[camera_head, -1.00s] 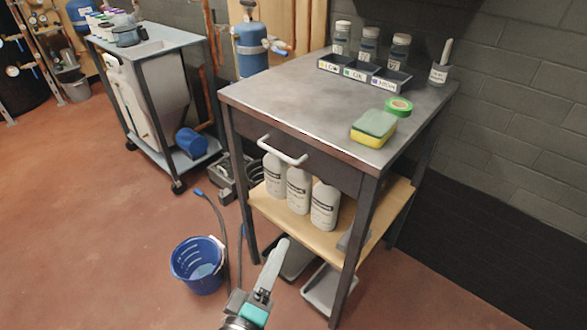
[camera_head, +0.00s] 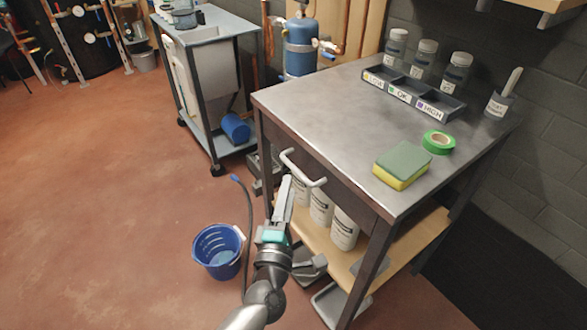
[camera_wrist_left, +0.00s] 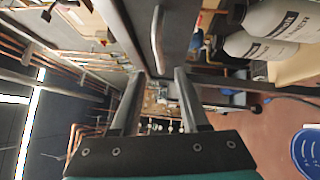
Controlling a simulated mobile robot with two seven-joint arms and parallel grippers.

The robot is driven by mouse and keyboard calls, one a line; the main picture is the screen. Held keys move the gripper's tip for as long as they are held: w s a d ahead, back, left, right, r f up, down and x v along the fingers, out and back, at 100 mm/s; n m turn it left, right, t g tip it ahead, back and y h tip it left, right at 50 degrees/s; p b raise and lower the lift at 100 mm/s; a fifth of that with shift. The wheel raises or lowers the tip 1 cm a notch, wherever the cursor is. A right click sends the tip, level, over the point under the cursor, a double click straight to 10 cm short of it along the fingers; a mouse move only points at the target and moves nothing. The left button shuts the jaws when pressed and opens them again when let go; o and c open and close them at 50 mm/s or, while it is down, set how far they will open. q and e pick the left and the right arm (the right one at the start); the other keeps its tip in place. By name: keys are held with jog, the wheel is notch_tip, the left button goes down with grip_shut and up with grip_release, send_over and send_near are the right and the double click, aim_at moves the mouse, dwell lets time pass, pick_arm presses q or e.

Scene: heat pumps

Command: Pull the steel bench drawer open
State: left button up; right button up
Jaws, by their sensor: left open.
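The steel bench (camera_head: 325,100) stands right of centre with its drawer (camera_head: 338,190) under the top, front flush with the frame. A pale bar handle (camera_head: 303,167) crosses the drawer front; it also shows in the left wrist view (camera_wrist_left: 158,40), upright ahead of the fingers. My left gripper (camera_head: 287,183) reaches up from below, its tips just below the handle's left part. In the left wrist view the gripper (camera_wrist_left: 166,77) is open and empty, with the handle beyond and roughly between its tips. Contact is not visible. My right gripper is not in view.
White bottles (camera_head: 321,207) stand on the wooden shelf (camera_head: 412,243) under the drawer. A blue bucket (camera_head: 218,251) and a hose (camera_head: 249,225) are on the floor at left. A sponge (camera_head: 402,165), green tape (camera_head: 438,141) and a labelled tray (camera_head: 412,92) lie on the bench.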

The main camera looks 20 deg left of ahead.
aim_at(293, 166)
pick_arm(q)
jog(key=w, duration=0.4)
jog(key=w+a+r+b, duration=0.1)
jog(key=w, duration=0.2)
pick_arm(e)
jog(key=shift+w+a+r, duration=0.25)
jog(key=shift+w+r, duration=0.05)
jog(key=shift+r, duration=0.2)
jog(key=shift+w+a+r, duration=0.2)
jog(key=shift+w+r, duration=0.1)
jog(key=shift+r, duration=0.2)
pick_arm(q)
grip_shut()
dwell(0.4)
